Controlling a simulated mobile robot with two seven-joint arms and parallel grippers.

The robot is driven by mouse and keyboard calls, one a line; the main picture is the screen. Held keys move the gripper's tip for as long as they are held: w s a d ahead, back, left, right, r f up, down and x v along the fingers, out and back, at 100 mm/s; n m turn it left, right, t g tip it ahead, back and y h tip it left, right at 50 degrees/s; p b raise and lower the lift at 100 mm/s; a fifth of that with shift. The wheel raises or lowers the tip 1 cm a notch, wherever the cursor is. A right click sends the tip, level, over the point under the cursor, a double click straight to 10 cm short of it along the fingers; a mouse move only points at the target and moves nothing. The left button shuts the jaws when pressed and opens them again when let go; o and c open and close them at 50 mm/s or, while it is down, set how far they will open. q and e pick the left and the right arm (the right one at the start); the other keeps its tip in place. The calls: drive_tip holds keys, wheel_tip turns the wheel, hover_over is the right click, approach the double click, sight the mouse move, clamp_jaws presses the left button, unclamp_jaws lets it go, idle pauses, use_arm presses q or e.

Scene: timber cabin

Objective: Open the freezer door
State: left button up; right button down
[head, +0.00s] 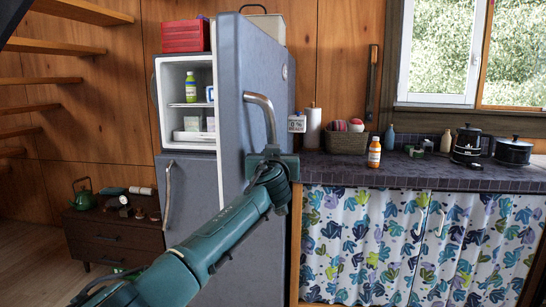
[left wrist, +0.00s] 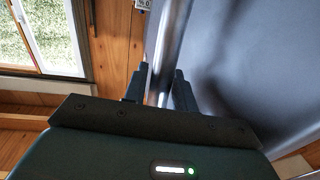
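The blue-grey fridge (head: 186,242) stands left of the counter. Its upper door (head: 240,75), taken here as the freezer door, stands wide open and swung toward me, baring the white upper compartment (head: 172,110). The lower door, with its own metal handle (head: 167,195), is closed. My left gripper (head: 271,152) is at the lower part of the upper door's curved metal handle (head: 264,108). In the left wrist view the fingers (left wrist: 160,90) sit on either side of the handle bar (left wrist: 172,40) and appear closed on it. My right gripper is not in view.
A bottle (head: 191,87) and boxes stand in the open compartment. A red box (head: 185,36) is on top. The counter (head: 420,172) with a basket, bottle and pots lies to the right. A low wooden cabinet (head: 110,238) stands left, below stairs (head: 50,47).

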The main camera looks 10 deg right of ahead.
use_arm(q)
drive_tip(key=o, duration=0.3)
drive_tip(key=shift+s, duration=0.1)
drive_tip(key=shift+s+f, duration=0.1)
drive_tip(key=shift+s, duration=0.25)
drive_tip(key=b+v, duration=0.2)
drive_tip(key=v, duration=1)
drive_tip(key=shift+a, duration=0.15)
drive_tip(key=shift+s, duration=0.15)
